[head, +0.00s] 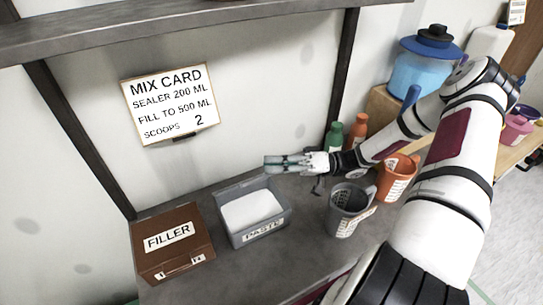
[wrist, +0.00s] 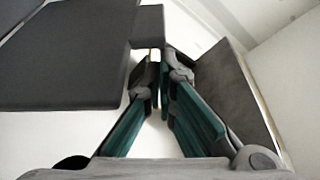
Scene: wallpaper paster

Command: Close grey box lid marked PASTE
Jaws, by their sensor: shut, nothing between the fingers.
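The grey box marked PASTE (head: 262,232) stands on the bench in the head view, with white contents showing inside. Its grey lid (head: 240,187) is open and stands up along the back edge. My gripper (head: 272,163) is above the box's back right corner, pointing left, close to the raised lid; I cannot tell whether they touch. In the wrist view the teal fingers of my gripper (wrist: 161,95) come together at their tips, shut with nothing held. The box is not clearly recognizable in the wrist view.
A brown FILLER box (head: 172,243) stands left of the grey box. A dark grey cup (head: 347,205) and an orange cup (head: 397,177) stand to the right, with green (head: 334,136) and orange bottles (head: 357,131) behind. The mix card (head: 171,103) hangs on the wall.

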